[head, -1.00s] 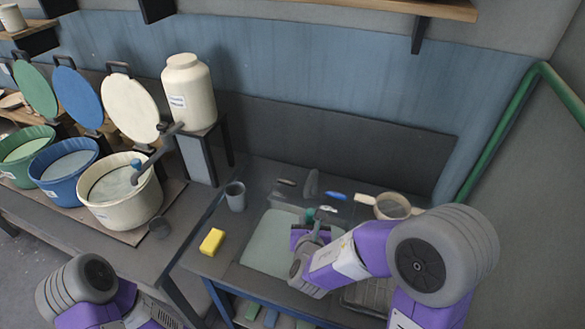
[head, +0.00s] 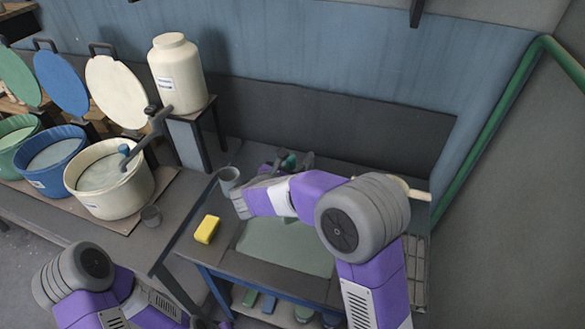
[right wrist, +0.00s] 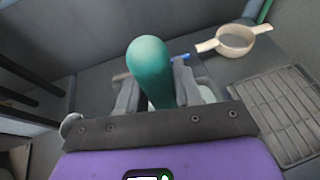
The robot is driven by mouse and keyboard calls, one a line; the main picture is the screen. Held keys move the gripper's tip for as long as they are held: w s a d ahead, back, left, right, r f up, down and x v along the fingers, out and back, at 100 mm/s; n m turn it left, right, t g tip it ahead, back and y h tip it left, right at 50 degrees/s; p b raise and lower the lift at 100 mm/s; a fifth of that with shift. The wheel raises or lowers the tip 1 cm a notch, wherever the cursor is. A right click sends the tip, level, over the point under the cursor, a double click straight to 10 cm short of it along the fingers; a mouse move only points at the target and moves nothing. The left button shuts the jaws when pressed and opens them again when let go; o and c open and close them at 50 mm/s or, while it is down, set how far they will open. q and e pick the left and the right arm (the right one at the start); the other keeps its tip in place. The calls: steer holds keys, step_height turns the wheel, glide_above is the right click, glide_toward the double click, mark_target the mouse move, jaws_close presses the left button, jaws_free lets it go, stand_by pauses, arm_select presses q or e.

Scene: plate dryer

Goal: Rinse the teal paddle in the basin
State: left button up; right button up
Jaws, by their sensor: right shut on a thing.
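In the head view that gripper (head: 288,166) is beyond the far edge of the basin (head: 285,248). The basin is a pale grey-green rectangle in the bench top, partly covered by my arm. The paddle's lower end is hidden. My left gripper is out of view.
A yellow sponge (head: 207,229) lies left of the basin, with a grey cup (head: 229,180) behind it. A strainer (right wrist: 236,40) and a drying rack (right wrist: 285,108) are on the right. Green, blue and cream (head: 110,182) buckets stand at left, near a large cream jar (head: 178,75).

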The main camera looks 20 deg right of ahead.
steer(key=shift+f+b, duration=5.2)
steer(key=shift+f, duration=1.7)
steer(key=shift+w, duration=0.1)
steer(key=shift+p, duration=0.5)
